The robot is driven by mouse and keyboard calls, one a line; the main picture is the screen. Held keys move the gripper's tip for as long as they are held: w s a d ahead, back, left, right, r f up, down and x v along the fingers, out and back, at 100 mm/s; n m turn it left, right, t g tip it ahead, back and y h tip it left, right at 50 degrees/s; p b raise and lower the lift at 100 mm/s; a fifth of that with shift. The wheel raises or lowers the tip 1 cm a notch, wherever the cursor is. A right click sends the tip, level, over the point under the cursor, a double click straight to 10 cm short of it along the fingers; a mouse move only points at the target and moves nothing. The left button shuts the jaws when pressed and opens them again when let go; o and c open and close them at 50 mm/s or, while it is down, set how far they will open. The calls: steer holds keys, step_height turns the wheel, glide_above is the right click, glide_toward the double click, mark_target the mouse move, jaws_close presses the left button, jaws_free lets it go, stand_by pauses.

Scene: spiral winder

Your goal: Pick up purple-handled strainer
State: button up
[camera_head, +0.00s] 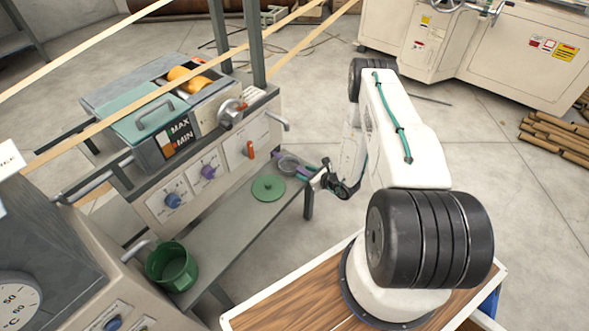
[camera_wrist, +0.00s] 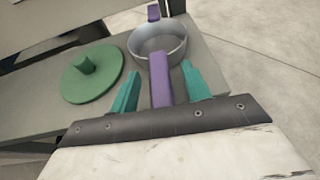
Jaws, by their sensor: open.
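The strainer (camera_wrist: 157,42) is a round grey metal bowl with a purple handle (camera_wrist: 160,82) and a small purple tab on its far rim. In the head view the strainer (camera_head: 288,166) rests near the right end of a narrow grey shelf. My gripper (camera_wrist: 160,86) is open, with one teal finger on each side of the purple handle. I cannot tell whether either finger touches it. In the head view my gripper (camera_head: 318,176) is small and reaches the shelf's right end from the right.
A green lid with a knob (camera_wrist: 92,72) lies left of the strainer on the grey shelf (camera_wrist: 30,118). A green pot (camera_head: 172,266) stands at the shelf's near end. A machine panel with knobs (camera_head: 205,178) rises behind the shelf. Open floor lies right of the shelf.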

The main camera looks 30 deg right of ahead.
jaws_close()
steer(key=shift+r, duration=0.1)
